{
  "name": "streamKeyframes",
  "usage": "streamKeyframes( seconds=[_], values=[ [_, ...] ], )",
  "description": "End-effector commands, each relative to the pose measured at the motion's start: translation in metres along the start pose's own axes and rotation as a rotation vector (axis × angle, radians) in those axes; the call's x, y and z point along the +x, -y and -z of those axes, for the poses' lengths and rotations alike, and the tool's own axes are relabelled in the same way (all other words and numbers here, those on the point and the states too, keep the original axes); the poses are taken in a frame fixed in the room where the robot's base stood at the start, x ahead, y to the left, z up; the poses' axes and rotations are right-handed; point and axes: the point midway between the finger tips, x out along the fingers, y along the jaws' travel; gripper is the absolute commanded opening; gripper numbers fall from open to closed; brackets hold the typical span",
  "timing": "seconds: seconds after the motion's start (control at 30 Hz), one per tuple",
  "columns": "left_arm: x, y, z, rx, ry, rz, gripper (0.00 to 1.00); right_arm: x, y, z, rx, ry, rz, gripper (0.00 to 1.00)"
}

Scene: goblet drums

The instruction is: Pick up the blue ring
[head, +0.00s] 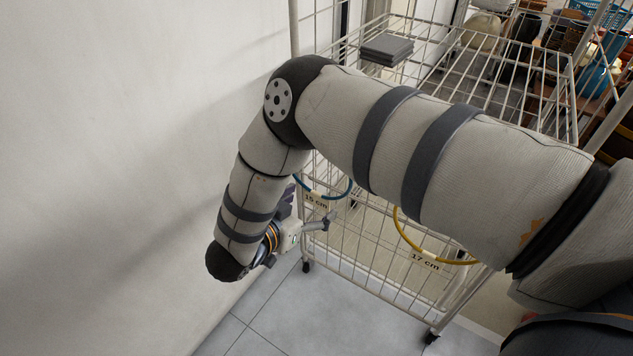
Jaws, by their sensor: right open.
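The blue ring (341,195) hangs on the side of the white wire rack, at a tag reading "15 cm" (316,200). My arm hides part of its upper side. My right gripper (313,210) is open, just below and left of the ring near the tag. It looks empty. From this angle I cannot tell how far the fingers are from the ring. My left gripper is not in view.
A yellow ring (408,238) hangs to the right at a tag reading "17 cm" (424,262). The wire rack (372,268) stands on casters, with dark grey slabs (386,48) on top. A white wall (110,150) is close on the left. The tiled floor (320,325) in front is clear.

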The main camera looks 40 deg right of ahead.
Motion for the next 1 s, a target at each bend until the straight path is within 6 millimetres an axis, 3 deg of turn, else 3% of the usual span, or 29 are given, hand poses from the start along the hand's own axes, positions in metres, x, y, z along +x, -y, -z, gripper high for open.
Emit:
streamKeyframes(
  seconds=[0.13, 0.33, 0.6, 0.87, 1.0],
  values=[
    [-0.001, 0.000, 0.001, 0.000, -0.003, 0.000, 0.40, 0.029, -0.001, 0.001, 0.003, 0.000, -0.002, 0.78],
    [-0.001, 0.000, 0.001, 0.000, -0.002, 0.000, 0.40, 0.033, 0.000, 0.001, 0.002, 0.000, 0.000, 0.78],
    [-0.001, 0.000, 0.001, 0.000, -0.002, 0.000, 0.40, 0.032, 0.000, 0.001, 0.002, 0.001, 0.001, 0.22],
    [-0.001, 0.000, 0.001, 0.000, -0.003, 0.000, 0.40, 0.032, 0.000, 0.002, 0.002, 0.000, 0.001, 0.22],
    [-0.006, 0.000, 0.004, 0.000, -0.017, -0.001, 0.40, 0.027, 0.001, 0.015, 0.005, -0.002, 0.002, 0.22]
  ],
)
